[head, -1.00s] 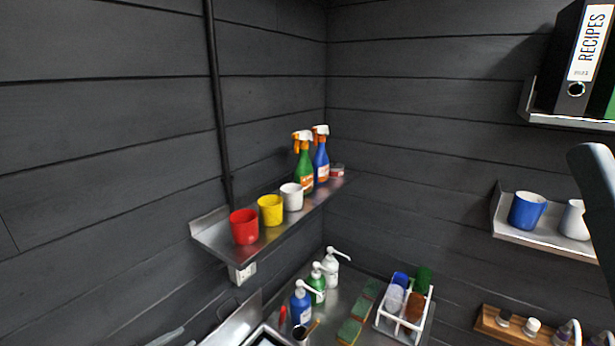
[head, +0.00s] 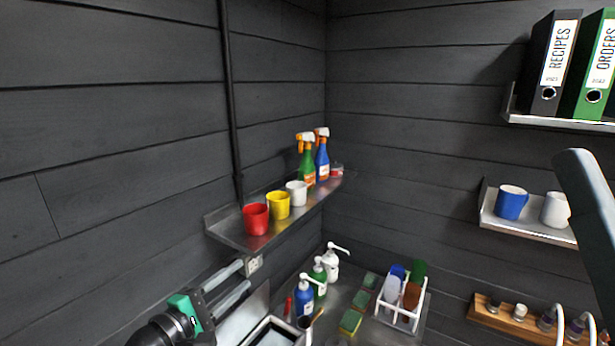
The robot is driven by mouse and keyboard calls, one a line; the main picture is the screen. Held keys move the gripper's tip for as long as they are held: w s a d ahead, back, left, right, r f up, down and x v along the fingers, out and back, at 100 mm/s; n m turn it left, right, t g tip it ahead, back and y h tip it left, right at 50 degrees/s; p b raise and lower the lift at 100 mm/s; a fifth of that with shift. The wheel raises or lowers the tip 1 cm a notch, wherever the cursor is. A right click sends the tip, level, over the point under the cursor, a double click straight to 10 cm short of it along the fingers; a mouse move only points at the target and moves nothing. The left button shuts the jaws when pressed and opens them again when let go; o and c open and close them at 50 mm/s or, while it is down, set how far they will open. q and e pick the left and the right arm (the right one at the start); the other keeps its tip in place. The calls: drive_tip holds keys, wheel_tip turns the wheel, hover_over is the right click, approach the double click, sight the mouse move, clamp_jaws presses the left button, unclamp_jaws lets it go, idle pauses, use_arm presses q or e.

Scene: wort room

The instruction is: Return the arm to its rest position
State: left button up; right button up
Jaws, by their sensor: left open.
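My left gripper (head: 246,274) is in the lower left of the head view, reaching in from the bottom edge. Its two grey fingers point up and to the right and stand apart, with nothing between them. In the picture the fingertips lie just below the left wall shelf (head: 228,236), close to a wall socket (head: 254,264); I cannot tell whether they touch anything. Most of the left arm is out of frame. My right gripper is not in view.
A red mug (head: 255,219), yellow mug (head: 278,206), white mug (head: 297,194) and spray bottles (head: 307,170) stand on the left shelf. Below are pump bottles (head: 305,298), sponges (head: 350,322) and a white caddy (head: 403,318). A blue mug (head: 511,203) stands on the right shelf.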

use_arm(q)
drive_tip(key=s+d+r+m+t, duration=0.1)
drive_tip(key=s+r+m+t, duration=0.2)
drive_tip(key=r, duration=0.4)
drive_tip(key=s+d+r+m+t, duration=0.15)
drive_tip(key=s+r+m, duration=0.25)
drive_tip(key=r, duration=0.4)
drive_tip(key=s+a+r+m+t+y, duration=0.3)
drive_tip(key=s+r+m+t, duration=0.1)
drive_tip(key=s+r, duration=0.3)
drive_tip(key=s+a+r+m+t+y, duration=0.3)
drive_tip(key=s+r+m, duration=0.3)
drive_tip(key=s, duration=0.5)
wheel_tip(320, 180, up, 2)
drive_tip(key=shift+s+a+r+m+t, duration=0.1)
drive_tip(key=shift+s+a+m+t, duration=0.05)
drive_tip(key=shift+s+m+t, duration=0.15)
